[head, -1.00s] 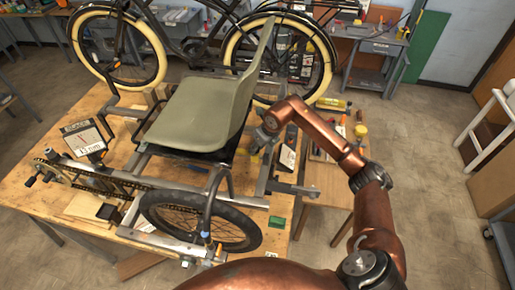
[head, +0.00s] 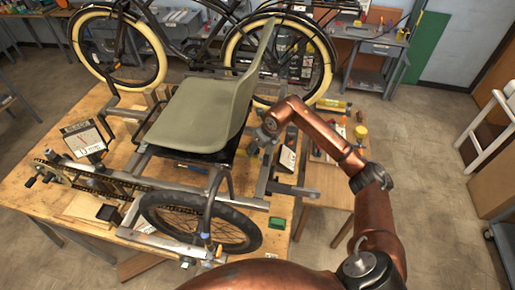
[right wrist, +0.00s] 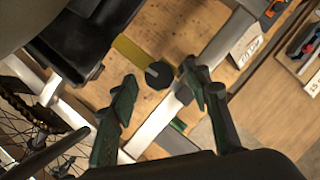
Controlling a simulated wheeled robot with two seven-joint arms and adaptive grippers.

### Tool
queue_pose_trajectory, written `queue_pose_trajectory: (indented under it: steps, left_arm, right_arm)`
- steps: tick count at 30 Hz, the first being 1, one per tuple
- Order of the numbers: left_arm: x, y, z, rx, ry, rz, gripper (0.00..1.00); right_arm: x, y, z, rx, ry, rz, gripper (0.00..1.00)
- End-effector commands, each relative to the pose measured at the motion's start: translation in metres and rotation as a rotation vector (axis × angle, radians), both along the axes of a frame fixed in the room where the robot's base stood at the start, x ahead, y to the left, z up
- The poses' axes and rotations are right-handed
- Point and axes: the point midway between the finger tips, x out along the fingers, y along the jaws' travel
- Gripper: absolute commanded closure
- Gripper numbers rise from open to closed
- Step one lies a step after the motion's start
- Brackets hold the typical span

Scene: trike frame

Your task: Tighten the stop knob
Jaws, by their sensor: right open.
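A dark, many-sided knob (right wrist: 158,75) with a grey bar across its top shows in the right wrist view, beside a pale metal rail (right wrist: 158,127). I take it as the stop knob; in the head view I cannot make it out. My right gripper (right wrist: 160,77) is open, with its green-edged fingers on either side of the knob and apart from it. In the head view the right gripper (head: 264,135) is by the right side of the trike seat (head: 200,112). My left gripper is in neither view.
The trike frame stands on a wooden table (head: 50,207), with a black wheel (head: 250,228) at the front and a chain (head: 100,183) at left. A display card (head: 84,140) stands at left. Small tools (head: 335,125) lie on a side table at right. A bicycle stands behind.

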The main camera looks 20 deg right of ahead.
Motion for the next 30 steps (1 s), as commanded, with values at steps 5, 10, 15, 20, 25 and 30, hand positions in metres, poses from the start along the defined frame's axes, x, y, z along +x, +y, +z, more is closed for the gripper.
queue_pose_trajectory:
  steps: [5,10,15,20,25,30]
  left_arm:
    - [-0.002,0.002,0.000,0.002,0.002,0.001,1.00]
    - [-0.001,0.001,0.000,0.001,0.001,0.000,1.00]
    - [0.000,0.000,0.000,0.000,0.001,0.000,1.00]
    - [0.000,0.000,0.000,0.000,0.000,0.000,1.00]
    - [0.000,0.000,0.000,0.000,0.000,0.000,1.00]
    - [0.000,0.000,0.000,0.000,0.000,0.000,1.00]
  right_arm:
    - [-0.003,-0.002,0.011,-0.002,-0.003,0.000,0.56]
    - [-0.015,-0.006,0.040,-0.003,-0.004,0.001,0.56]
    - [-0.028,-0.009,0.073,-0.003,-0.003,-0.001,0.56]
    - [-0.038,-0.012,0.096,-0.003,-0.002,0.000,0.56]
    - [-0.043,-0.013,0.109,-0.001,0.000,0.000,0.56]
    - [-0.044,-0.013,0.111,0.000,0.000,0.000,0.56]
